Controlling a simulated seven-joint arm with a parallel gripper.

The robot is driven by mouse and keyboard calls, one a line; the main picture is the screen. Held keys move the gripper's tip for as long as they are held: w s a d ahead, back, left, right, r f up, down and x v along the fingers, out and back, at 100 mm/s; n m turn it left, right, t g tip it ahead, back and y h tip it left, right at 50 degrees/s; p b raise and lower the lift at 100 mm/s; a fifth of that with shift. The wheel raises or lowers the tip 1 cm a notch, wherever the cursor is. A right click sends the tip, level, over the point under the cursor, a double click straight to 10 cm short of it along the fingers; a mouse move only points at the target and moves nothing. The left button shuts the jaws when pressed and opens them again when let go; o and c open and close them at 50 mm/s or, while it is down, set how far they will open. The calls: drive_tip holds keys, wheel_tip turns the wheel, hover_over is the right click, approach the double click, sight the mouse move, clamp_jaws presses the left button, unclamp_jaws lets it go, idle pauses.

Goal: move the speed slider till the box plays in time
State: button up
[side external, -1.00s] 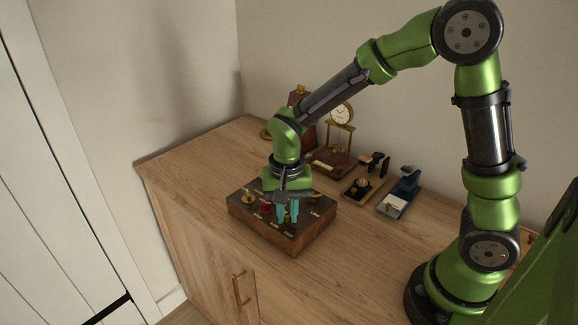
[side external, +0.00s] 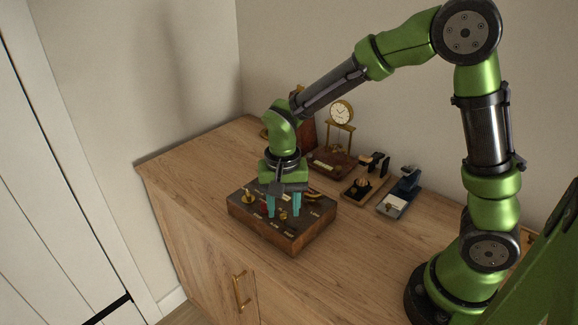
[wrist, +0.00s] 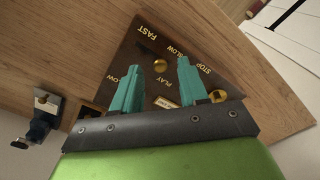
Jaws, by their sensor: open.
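The box (side external: 285,237) is a dark wooden block on the cabinet top. Its dark panel (wrist: 130,58) shows in the wrist view with gold lettering, including FAST, SLOW, PLAY and STOP. My gripper (side external: 284,214) is over the panel, pointing down, its two teal fingers apart. I cannot tell for sure whether this knob is the speed slider. Another brass knob (side external: 248,198) stands at the panel's left. The fingers hide part of the panel.
Behind the box stand a gold clock (side external: 341,113), a brown wooden piece (side external: 331,163), a small black stand (side external: 372,164) and a blue-grey device (side external: 406,187). Bare wood (side external: 205,165) lies left of the box.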

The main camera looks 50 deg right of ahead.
sight(283, 214)
wheel_tip(283, 214, up, 16)
idle(0.3)
drive_tip(key=shift+f, duration=0.1)
drive_tip(key=s+d+n+t+y, duration=0.1)
drive_tip(key=s+d+n+t, duration=0.1)
drive_tip(key=s, duration=0.4)
drive_tip(key=s+d+n+t+y, duration=0.1)
drive_tip(key=s+d+n+t, duration=0.1)
drive_tip(key=s+t, duration=0.3)
drive_tip(key=shift+s+n, duration=0.5)
drive_tip(key=shift+s, duration=0.3)
idle(2.2)
